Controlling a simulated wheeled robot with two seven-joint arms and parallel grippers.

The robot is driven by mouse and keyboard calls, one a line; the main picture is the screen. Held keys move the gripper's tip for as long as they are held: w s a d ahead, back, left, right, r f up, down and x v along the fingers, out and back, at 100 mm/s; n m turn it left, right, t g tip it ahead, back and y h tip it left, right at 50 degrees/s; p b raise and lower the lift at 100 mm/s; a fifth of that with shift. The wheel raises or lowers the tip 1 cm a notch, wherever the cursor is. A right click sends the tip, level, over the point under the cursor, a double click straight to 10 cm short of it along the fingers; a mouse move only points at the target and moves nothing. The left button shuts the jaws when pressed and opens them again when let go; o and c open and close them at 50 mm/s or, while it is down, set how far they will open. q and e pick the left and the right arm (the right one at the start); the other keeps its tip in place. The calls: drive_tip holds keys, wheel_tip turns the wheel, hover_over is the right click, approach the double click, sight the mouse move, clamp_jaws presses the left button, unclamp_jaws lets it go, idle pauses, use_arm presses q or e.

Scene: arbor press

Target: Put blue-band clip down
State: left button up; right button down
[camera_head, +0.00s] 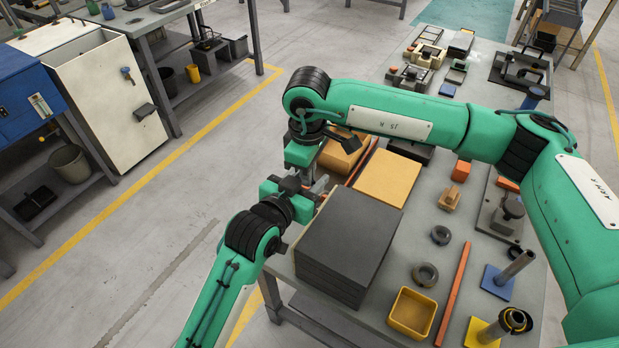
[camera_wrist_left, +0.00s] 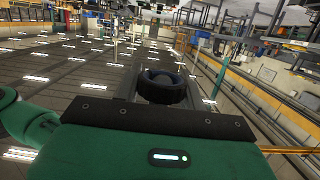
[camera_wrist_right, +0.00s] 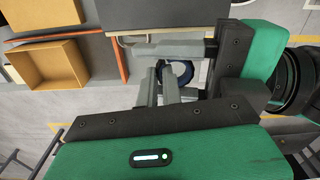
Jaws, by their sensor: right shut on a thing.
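The blue-band clip (camera_wrist_left: 160,88) looks like a dark, thick ring between my left gripper's two fingers. It also shows partly in the right wrist view (camera_wrist_right: 187,73), with a bluish tint and grey fingers covering part of it. My right gripper (camera_wrist_right: 161,72) has its fingers close together at the clip and is shut on it. My left gripper (camera_head: 316,187) comes in crosswise, its fingers apart on both sides of the clip, with a small gap showing. In the head view the grippers meet at the left edge of the bench, and the clip cannot be made out there.
A dark block stack (camera_head: 345,238) stands just right of the grippers. A cardboard-coloured box (camera_head: 345,150), a tan board (camera_head: 387,178), a yellow bin (camera_head: 411,312), an orange bar (camera_head: 453,290) and two dark rings (camera_head: 425,274) are on the bench (camera_head: 470,215). Open floor lies left.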

drive_tip(key=c, duration=1.5)
unclamp_jaws()
drive_tip(key=shift+a, duration=0.1)
drive_tip(key=shift+r, duration=0.1)
